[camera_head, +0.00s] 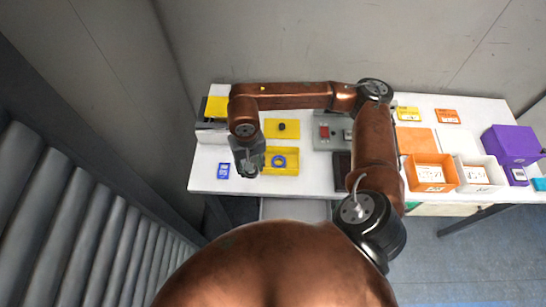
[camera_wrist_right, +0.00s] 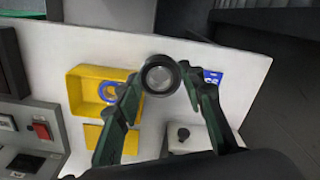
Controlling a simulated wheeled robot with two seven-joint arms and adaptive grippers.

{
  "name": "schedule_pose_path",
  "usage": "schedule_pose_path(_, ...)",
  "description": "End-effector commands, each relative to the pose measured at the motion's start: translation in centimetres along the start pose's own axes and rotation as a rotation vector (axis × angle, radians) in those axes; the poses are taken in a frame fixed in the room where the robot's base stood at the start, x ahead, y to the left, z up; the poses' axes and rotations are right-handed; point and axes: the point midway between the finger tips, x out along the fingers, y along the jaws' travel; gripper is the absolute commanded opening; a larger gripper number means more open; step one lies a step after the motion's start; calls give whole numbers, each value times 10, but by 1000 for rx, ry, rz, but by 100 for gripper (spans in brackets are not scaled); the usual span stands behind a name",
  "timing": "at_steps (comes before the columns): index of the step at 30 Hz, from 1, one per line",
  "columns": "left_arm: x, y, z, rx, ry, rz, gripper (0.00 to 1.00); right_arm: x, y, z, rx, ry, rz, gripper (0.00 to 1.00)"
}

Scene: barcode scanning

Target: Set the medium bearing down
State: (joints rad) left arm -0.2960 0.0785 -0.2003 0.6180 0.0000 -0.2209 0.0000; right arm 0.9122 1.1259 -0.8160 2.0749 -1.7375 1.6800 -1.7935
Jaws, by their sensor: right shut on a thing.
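The medium bearing (camera_wrist_right: 160,76), a dark ring with a grey centre, is between the fingertips of my right gripper (camera_wrist_right: 160,82) in the right wrist view. The fingers are shut on it, and it shows over the white table. In the head view my right gripper (camera_head: 247,164) hangs over the left part of the table, just left of a yellow tray (camera_head: 295,164). The bearing cannot be made out there. A blue ring (camera_head: 279,161) lies in the tray; it also shows in the wrist view (camera_wrist_right: 108,91). My left gripper is not in view.
A blue-and-white card (camera_head: 223,170) lies left of the gripper. A yellow mat (camera_head: 290,124) with a small dark object lies behind the tray.

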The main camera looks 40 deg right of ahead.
Motion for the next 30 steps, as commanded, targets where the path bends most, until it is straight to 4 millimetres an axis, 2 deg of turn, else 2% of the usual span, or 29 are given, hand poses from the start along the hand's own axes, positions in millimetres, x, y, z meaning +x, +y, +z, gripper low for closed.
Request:
schedule_pose_path(1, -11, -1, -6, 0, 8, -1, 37, -6, 8, 5, 110, -2, 0, 9)
schedule_pose_path(3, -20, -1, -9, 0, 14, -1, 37, -9, 15, 10, 286, -2, -4, 9)
schedule_pose_path(11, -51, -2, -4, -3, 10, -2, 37, -18, 42, 30, 955, -8, -9, 9)
schedule_pose_path(21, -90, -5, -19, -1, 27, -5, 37, -32, 77, 60, 1822, -6, -4, 9)
schedule_pose_path(27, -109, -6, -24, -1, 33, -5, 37, -40, 95, 77, 2263, 2, 1, 9)
schedule_pose_path(30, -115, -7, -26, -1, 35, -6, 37, -42, 101, 83, 2416, 6, 1, 9)
